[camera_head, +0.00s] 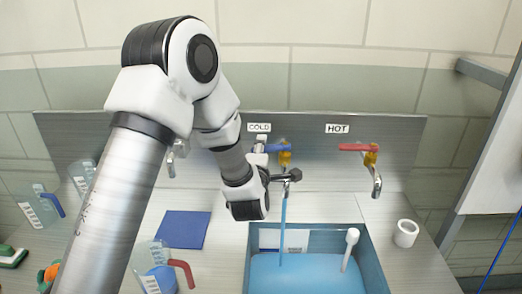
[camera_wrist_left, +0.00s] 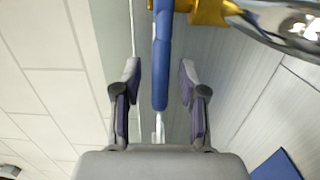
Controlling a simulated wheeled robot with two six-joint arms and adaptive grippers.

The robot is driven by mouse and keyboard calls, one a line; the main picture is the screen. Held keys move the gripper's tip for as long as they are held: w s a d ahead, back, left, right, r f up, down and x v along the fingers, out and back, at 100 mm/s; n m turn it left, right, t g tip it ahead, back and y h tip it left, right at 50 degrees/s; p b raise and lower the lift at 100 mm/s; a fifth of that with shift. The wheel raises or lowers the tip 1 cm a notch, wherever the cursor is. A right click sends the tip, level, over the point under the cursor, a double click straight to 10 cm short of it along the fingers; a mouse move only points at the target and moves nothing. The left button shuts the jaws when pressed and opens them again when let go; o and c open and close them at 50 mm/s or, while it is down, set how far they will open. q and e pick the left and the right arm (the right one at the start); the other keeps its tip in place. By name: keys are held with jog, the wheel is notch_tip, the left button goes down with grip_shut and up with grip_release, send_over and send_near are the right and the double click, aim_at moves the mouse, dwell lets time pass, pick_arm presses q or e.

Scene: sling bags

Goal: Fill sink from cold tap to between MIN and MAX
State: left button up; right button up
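The cold tap has a blue lever (camera_head: 278,148) on a brass valve (camera_head: 285,159), under the COLD label (camera_head: 259,128). A thin blue stream (camera_head: 283,225) falls from its spout into the sink (camera_head: 377,260). Blue water (camera_head: 305,272) covers the visible sink floor. A white panel (camera_head: 296,240) shows on the sink's back wall; I cannot read MIN or MAX marks. My left gripper (camera_head: 261,152) is at the lever. In the left wrist view its fingers (camera_wrist_left: 159,85) are open on either side of the blue lever (camera_wrist_left: 160,60), with gaps. My right gripper is not in view.
The hot tap's red lever (camera_head: 355,147) is to the right. A white-topped rod (camera_head: 351,245) stands in the sink. A white cup (camera_head: 405,233) is right of it. A blue mat (camera_head: 182,228) and a red-handled jug (camera_head: 152,262) are left.

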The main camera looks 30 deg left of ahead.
pick_arm(q)
jog(key=v, duration=0.7)
jog(key=shift+s+d, duration=0.15)
jog(key=shift+s, duration=0.1)
jog(key=shift+f, duration=0.1)
